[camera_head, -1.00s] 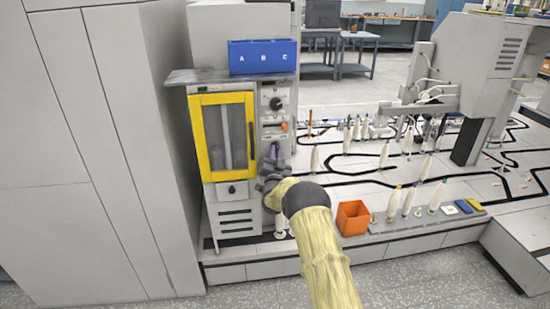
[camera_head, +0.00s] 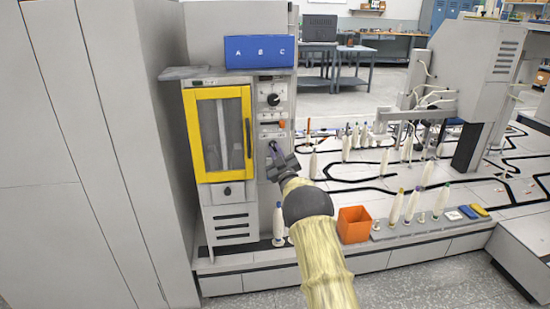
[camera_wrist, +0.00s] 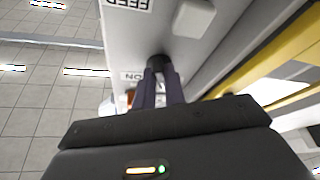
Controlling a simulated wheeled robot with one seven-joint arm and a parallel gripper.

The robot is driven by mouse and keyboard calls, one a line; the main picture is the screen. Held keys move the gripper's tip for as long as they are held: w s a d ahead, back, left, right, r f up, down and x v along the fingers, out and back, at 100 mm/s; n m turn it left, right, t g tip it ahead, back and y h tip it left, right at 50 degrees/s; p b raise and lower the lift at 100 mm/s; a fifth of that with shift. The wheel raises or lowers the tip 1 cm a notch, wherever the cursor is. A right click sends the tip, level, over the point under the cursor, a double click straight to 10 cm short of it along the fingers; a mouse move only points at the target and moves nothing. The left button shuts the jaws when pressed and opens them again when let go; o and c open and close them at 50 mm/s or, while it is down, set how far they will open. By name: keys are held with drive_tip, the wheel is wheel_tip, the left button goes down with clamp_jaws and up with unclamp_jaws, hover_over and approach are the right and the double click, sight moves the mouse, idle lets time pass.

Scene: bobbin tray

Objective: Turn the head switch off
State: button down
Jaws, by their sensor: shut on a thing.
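A dark round switch knob (camera_wrist: 158,62) sticks out of the grey machine panel in the wrist view. My gripper (camera_wrist: 160,78) has its two fingers closed on it. An upside-down label ending in "ON" (camera_wrist: 131,76) is beside it; no "head" label can be read. In the head view my gripper (camera_head: 273,149) is at the lower part of the narrow control panel (camera_head: 286,86), right of the yellow-framed door. The gripped knob is too small or hidden to make out there.
A black dial (camera_head: 273,99) and an orange switch (camera_head: 282,124) are higher on the panel. The yellow door frame (camera_head: 188,130) is close on the left. An orange bin (camera_head: 354,224) and several bobbins stand on the ledge at right.

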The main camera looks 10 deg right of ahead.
drive_tip(key=shift+n+g+y+b, duration=0.5)
drive_tip(key=shift+n+y, duration=0.4)
drive_tip(key=shift+n, duration=1)
drive_tip(key=c, duration=1.5)
unclamp_jaws()
drive_tip(key=shift+o, duration=0.2)
drive_tip(key=shift+s, duration=0.15)
drive_tip(key=p+v, duration=0.1)
drive_tip(key=v, duration=1.6)
drive_tip(key=shift+d, duration=0.1)
